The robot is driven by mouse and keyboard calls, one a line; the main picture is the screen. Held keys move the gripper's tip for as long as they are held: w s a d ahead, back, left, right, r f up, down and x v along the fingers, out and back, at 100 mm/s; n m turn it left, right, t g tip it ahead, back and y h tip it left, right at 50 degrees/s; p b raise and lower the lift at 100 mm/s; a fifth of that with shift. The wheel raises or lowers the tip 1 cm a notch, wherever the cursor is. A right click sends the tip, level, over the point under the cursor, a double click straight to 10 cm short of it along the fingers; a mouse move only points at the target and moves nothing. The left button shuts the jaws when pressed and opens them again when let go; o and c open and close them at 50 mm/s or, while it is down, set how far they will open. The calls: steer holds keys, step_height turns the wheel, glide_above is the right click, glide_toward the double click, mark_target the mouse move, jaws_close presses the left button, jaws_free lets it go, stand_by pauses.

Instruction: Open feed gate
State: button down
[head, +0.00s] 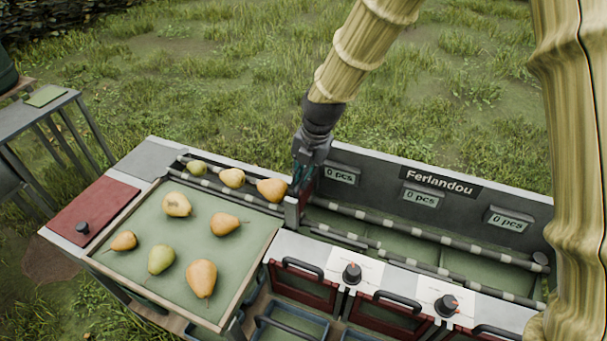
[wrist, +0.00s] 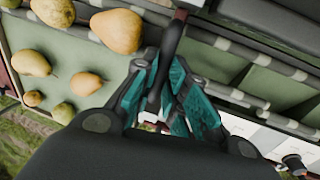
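The feed gate (head: 292,211) stands across the roller lane, just right of the waiting pears. My gripper (head: 301,172) reaches down over it from above. In the wrist view, the gate's dark bar-like handle (wrist: 173,42) runs between the teal fingers of my gripper (wrist: 166,82). The fingers lie close on both sides of the handle and appear shut on it. Three pears are lined up on the lane left of the gate; the nearest pear (head: 271,189) is close to it and also shows in the wrist view (wrist: 116,31). The gate's lower part is partly hidden.
A green-lined tray (head: 255,258) with several loose pears stands at the left front. The lane (head: 420,235) right of the gate is empty. Count displays (head: 421,196) read 0 pcs. Bins with handles and dark knobs (head: 351,273) line the front.

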step_height(320, 180, up, 7)
steer(key=p, duration=0.3)
steer(key=shift+r+p, duration=0.2)
steer(key=shift+p, duration=0.1)
steer(key=c, duration=1.5)
jaws_free()
steer(key=shift+o, duration=0.2)
step_height(320, 180, up, 12)
steer(key=d, duration=0.2)
steer(key=shift+s+f, duration=0.15)
steer(key=shift+s, duration=0.3)
steer(key=shift+d, duration=0.1)
